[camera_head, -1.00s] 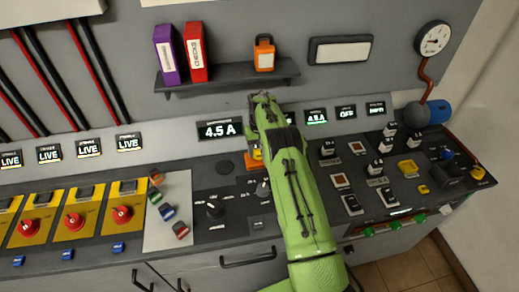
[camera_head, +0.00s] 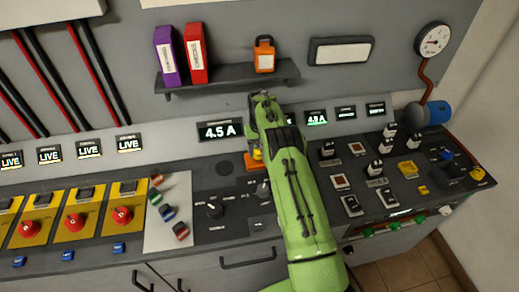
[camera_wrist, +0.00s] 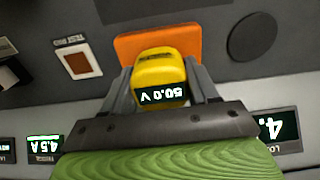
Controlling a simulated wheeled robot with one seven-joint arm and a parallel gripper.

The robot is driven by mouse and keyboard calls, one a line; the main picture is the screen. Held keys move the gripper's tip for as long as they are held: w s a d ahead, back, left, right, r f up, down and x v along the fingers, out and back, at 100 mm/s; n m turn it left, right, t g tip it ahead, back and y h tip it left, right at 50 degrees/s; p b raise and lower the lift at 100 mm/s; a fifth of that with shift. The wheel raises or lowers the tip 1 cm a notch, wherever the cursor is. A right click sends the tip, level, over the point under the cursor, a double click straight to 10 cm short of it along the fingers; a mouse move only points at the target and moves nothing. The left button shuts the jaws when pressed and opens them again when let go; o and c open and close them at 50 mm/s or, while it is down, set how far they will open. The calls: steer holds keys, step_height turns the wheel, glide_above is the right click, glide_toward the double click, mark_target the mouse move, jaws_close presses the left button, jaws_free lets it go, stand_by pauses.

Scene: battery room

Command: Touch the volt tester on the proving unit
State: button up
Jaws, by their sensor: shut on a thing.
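The volt tester (camera_wrist: 160,68) is a yellow block with a dark display that appears to read 50.0 V, upside down in the wrist view. My gripper (camera_wrist: 161,88) is shut on it, one finger on each side. The orange plate of the proving unit (camera_wrist: 128,46) lies under and behind the tester's far end; the tester overlaps it, but contact is hard to judge. In the head view, a bit of yellow tester (camera_head: 257,154) shows beside my green arm, over the orange plate (camera_head: 249,166). My arm hides most of both and the fingertips.
A shelf (camera_head: 222,83) with purple and red binders (camera_head: 196,54) and an orange padlock-like item (camera_head: 264,56) is on the wall behind. Red knobs (camera_head: 122,215) on yellow panels stand left; switches and buttons (camera_head: 340,181) crowd the right. A round dark disc (camera_wrist: 252,37) is beside the plate.

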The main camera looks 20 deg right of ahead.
step_height(320, 180, up, 6)
steer(key=p, duration=0.3)
steer(key=shift+r+p, duration=0.25)
steer(key=shift+p, duration=0.1)
steer(key=shift+f, duration=0.15)
